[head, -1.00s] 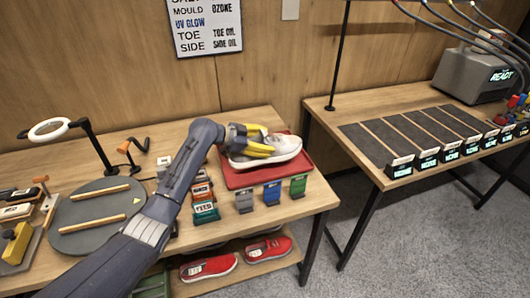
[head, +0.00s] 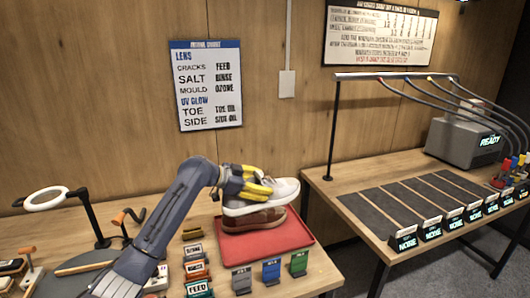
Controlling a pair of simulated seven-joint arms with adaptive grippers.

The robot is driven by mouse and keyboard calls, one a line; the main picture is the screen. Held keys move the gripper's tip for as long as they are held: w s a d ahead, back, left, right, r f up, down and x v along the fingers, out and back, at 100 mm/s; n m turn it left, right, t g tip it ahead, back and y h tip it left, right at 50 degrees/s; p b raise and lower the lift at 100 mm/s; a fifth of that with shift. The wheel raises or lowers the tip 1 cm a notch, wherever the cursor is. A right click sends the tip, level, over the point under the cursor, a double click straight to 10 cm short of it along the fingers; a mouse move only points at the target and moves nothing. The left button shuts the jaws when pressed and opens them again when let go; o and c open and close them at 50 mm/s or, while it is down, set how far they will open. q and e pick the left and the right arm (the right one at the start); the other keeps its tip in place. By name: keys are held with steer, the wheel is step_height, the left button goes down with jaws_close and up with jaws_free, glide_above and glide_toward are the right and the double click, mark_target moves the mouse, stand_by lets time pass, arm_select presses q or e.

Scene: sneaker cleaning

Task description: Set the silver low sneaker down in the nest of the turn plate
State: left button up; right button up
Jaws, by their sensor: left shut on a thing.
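My left gripper (head: 262,185) has yellow fingers and is shut on the silver low sneaker (head: 286,189), which looks pale grey-white with a light sole. The fingers cover part of its upper. The sneaker is over the red tray, directly above a brown shoe (head: 253,221); I cannot tell whether the two touch. My right gripper is not in view.
The red tray (head: 287,238) lies at the bench's right end. Green, blue and grey tagged blocks (head: 271,271) stand before it, and labelled blocks (head: 197,270) to its left. A ring lamp (head: 46,199) rises by the turn plate. A second table (head: 350,222) carries dark strips.

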arm_select(q)
steer(key=shift+s+a+n+t, duration=0.25)
steer(key=shift+s+n+t, duration=0.15)
steer(key=s+a+r+n+t+y, duration=0.2)
steer(key=s+a+n+t+y, duration=0.1)
steer(key=s+a+n+y, duration=0.5)
steer(key=s+a+r+n+t+y, duration=0.25)
steer(key=s+a, duration=0.25)
steer(key=a, duration=0.6)
steer(key=s+d+f+m+h, duration=0.2)
steer(key=s+d+m+h, duration=0.1)
steer(key=s+d, duration=0.9)
steer(key=w+d+m+g+h, duration=0.1)
steer(key=w+d+m+h, duration=0.1)
steer(key=w, duration=0.6)
steer(key=w+d+f+m+g+h, duration=0.1)
steer(key=w+d+m+g+h, duration=0.1)
steer(key=w, duration=0.6)
steer(key=w+d+f+m+g+h, duration=0.1)
steer(key=w+d+m+g+h, duration=0.1)
steer(key=w, duration=0.6)
steer(key=shift+w+d+m+h, duration=0.15)
steer(key=shift+d+m+h, duration=0.3)
steer(key=shift+d+m, duration=0.1)
steer(key=shift+w+d+f+m+g+h, duration=0.15)
steer(key=shift+w+m+g+h, duration=0.15)
steer(key=shift+w+m+g, duration=0.35)
steer(key=shift+w+d+r+m+g+h, duration=0.3)
steer(key=shift+d+r+m+g, duration=0.1)
steer(key=shift+r+m+g, duration=0.2)
